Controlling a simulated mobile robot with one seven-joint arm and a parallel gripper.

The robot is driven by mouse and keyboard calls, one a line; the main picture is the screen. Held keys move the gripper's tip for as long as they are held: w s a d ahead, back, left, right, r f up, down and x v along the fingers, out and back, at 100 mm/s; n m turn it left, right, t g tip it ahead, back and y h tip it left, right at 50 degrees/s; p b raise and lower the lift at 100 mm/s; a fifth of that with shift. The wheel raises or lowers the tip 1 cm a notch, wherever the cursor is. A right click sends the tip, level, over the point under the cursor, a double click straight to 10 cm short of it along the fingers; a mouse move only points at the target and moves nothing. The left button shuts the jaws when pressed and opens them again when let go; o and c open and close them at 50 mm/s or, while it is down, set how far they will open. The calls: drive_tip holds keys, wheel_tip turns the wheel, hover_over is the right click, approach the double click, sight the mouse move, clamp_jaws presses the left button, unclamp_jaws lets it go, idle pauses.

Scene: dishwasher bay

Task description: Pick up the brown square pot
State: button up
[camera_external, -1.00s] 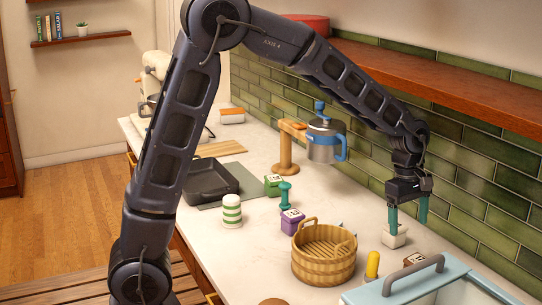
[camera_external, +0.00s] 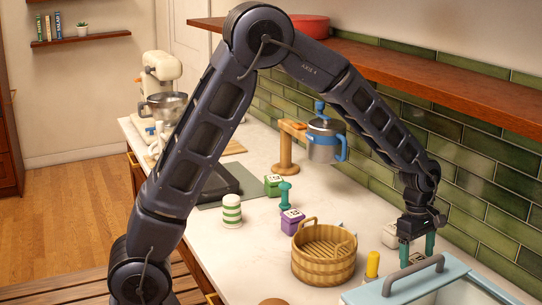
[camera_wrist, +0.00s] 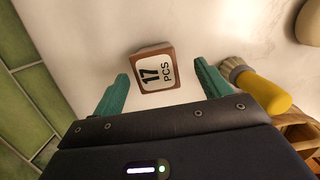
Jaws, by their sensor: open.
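The brown square pot (camera_wrist: 139,80) shows in the wrist view as a small brown block with a white face reading "17 PCS". It sits on the pale counter, slightly turned, between and a little beyond my fingertips. My gripper (camera_wrist: 162,70) is open, with one teal finger on each side of the pot and a gap visible on both sides. In the external view my gripper (camera_external: 417,256) is low over the counter behind the glass-topped bin, and the pot is mostly hidden there by the fingers and the bin's handle.
A wicker basket (camera_external: 324,268) stands left of my gripper. The pale-blue bin (camera_external: 462,272) with its grey handle is in front. Green tiled wall (camera_external: 485,205) lies right.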

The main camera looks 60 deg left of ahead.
sight(418, 259)
drive_tip(key=f, duration=0.4)
drive_tip(key=shift+w+d+f, duration=0.2)
drive_tip(key=shift+w+d, duration=0.05)
drive_tip(key=shift+w, duration=0.1)
drive_tip(key=shift+c, duration=0.3)
drive_tip(key=c, duration=1.1)
drive_tip(key=shift+r, duration=0.1)
